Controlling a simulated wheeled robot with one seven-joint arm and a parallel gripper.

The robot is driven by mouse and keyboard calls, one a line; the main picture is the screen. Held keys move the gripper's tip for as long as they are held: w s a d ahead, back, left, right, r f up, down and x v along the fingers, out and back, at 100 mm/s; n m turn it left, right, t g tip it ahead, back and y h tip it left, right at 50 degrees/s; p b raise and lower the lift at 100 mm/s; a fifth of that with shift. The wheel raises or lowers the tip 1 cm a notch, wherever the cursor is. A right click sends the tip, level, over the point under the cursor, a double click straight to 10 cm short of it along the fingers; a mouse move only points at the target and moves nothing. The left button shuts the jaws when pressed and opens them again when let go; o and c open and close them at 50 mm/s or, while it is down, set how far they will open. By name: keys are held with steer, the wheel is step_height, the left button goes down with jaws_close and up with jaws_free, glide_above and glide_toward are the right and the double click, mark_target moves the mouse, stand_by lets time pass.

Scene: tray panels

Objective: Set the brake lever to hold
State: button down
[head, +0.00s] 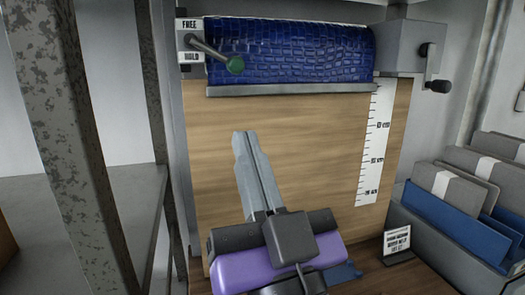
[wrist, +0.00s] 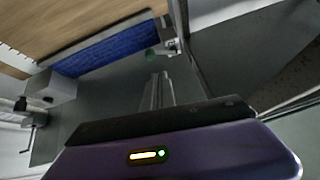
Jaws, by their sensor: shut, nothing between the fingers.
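The brake lever (head: 213,54) is a grey bar with a green knob (head: 236,65) at its end. It pivots at the left end of the blue roll, beside a plate with a FREE label (head: 190,24) above and a HOLD label (head: 191,57) below. The lever slants down to the right, its knob about level with or just below HOLD. The knob also shows in the wrist view (wrist: 151,54). My gripper (head: 245,137) is shut and empty, in front of the wooden board, below the knob and apart from it.
A blue textured roll (head: 290,50) spans the top of the board (head: 300,130). A crank (head: 434,72) sticks out at right. A ruler strip (head: 376,145) runs down the board. A bin of folders (head: 440,225) stands lower right, near a small sign (head: 397,244). A metal post (head: 68,140) rises at left.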

steer(key=s+d+f+g+h, duration=0.1)
steer(key=s+d+f, duration=0.25)
steer(key=f, duration=0.45)
steer(key=s+d+f+n+g, duration=0.15)
steer(key=d+f, duration=0.25)
steer(key=f, duration=0.4)
steer(key=s+d+f+m+h, duration=0.1)
steer(key=s+d+f, duration=0.25)
steer(key=f, duration=0.45)
steer(key=s+d+f+m+g+h, duration=0.1)
steer(key=s+d+f+g+h, duration=0.1)
steer(key=s+f, duration=0.3)
steer(key=s+d+f+m+g+h, duration=0.1)
steer(key=s+d+f+g+h, duration=0.1)
steer(key=s+d+f, duration=0.3)
steer(key=s+d+f+m+g+h, duration=0.1)
steer(key=s+d+f+g+h, duration=0.1)
steer(key=s+f, duration=0.4)
steer(key=s+d, duration=0.1)
steer(key=s, duration=0.3)
steer(key=shift+s+d+f, duration=0.25)
steer(key=shift+s+f, duration=0.1)
steer(key=shift+s, duration=0.05)
